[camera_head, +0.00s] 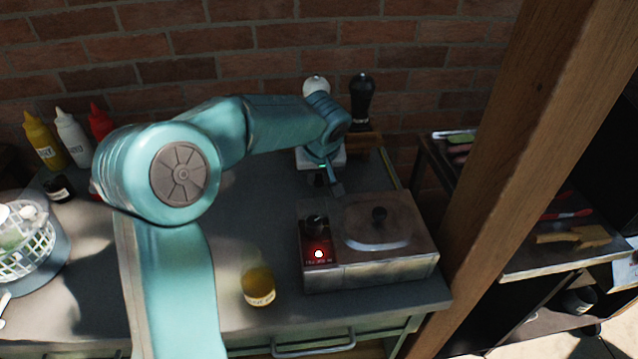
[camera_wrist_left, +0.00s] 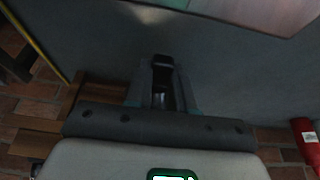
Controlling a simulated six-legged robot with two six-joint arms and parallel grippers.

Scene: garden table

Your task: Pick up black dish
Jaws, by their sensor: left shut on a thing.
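My left gripper (camera_head: 330,180) is at the back of the table, just behind the metal hotplate box. In the left wrist view the gripper's fingers (camera_wrist_left: 162,92) are close together, with a small dark thing (camera_wrist_left: 162,64) between them. This looks like the black dish, though most of it is hidden by the fingers. In the head view a dark patch, apparently the dish (camera_head: 317,180), shows beside the gripper over the grey table (camera_head: 240,215). My right gripper is not in view.
The metal box (camera_head: 385,268) with a black knob and red light stands close in front of the gripper. Black and white mills (camera_head: 362,98) stand behind it. A yellow-lidded jar (camera_head: 258,286) is near the front; sauce bottles (camera_head: 72,138) and a white basket (camera_head: 28,255) are left.

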